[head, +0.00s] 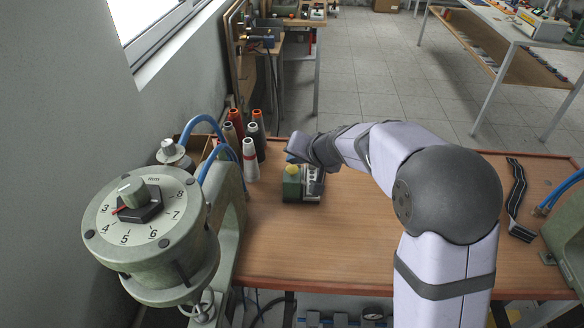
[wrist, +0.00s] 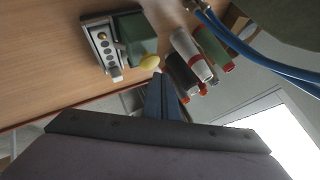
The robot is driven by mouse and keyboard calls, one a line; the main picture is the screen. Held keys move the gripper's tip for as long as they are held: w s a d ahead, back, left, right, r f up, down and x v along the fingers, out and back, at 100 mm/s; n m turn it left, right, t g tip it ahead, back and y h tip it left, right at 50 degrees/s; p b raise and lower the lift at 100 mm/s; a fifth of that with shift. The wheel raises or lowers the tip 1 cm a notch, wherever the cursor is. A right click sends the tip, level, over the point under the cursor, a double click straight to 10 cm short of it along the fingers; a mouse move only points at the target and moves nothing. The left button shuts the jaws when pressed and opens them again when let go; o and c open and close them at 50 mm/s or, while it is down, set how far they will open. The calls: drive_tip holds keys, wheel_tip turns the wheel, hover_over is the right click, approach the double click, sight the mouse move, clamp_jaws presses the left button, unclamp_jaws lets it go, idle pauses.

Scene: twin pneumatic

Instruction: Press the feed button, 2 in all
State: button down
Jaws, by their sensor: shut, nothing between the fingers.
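A small green box (head: 292,188) stands on the wooden bench and has a domed yellow button (head: 292,169) on top. In the wrist view the green box (wrist: 136,34) and yellow button (wrist: 149,62) show near the top centre. A grey panel (wrist: 101,46) with a row of small round parts adjoins the box. I cannot read which control is labelled feed. My gripper (head: 292,153) is shut and empty, close to the yellow button. In the wrist view its blue-grey fingertips (wrist: 158,78) appear just beside the button; I cannot tell whether they touch it.
Several thread cones (head: 250,158) stand behind and left of the box. A green machine with a numbered dial (head: 142,222) and blue hoses fills the left. A dark strip (head: 516,205) lies at the right. The bench (head: 262,258) is clear in front of the box.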

sight(295, 171)
drive_tip(key=shift+f+b, duration=1.4)
drive_tip(key=shift+b, duration=0.15)
idle(1.2)
drive_tip(key=shift+r, duration=0.15)
drive_tip(key=shift+r+p, duration=1.1)
drive_tip(key=shift+r, duration=0.15)
drive_tip(key=shift+r, duration=0.1)
drive_tip(key=shift+r+p, duration=2.05)
drive_tip(key=shift+r, duration=0.4)
